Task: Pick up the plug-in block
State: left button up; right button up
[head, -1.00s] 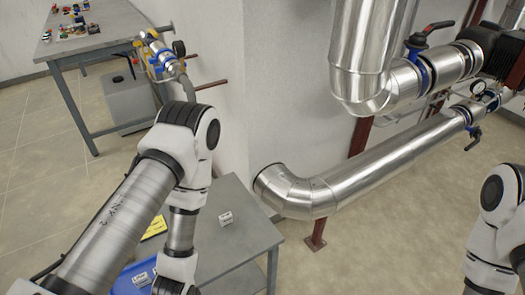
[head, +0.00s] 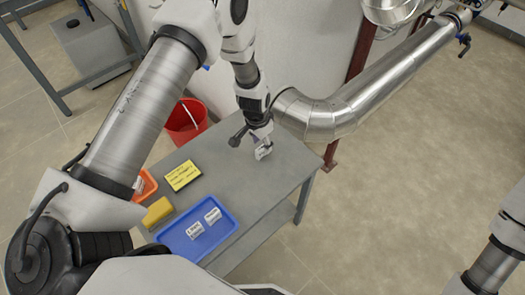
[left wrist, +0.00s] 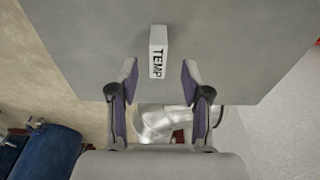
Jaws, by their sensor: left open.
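My right gripper is out of view.
A blue tray (head: 183,247) on the table holds two white labelled blocks. A yellow sign (head: 183,176), a yellow sponge-like piece (head: 158,212) and an orange bin (head: 150,184) are nearby. A red bucket (head: 187,122) stands behind. A silver pipe (head: 345,115) runs beside the table's far right corner.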

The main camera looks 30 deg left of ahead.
aim_at(261, 148)
pick_arm(q)
notch_tip(261, 148, down, 2)
jog(key=shift+f, duration=0.1)
jog(key=shift+s+f, duration=0.1)
jog(key=shift+f, duration=0.3)
jog(key=shift+d, duration=0.1)
jog(key=shift+c, duration=0.7)
grip_shut()
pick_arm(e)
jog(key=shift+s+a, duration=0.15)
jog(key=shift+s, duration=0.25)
pick_arm(q)
jog(key=shift+r, duration=0.15)
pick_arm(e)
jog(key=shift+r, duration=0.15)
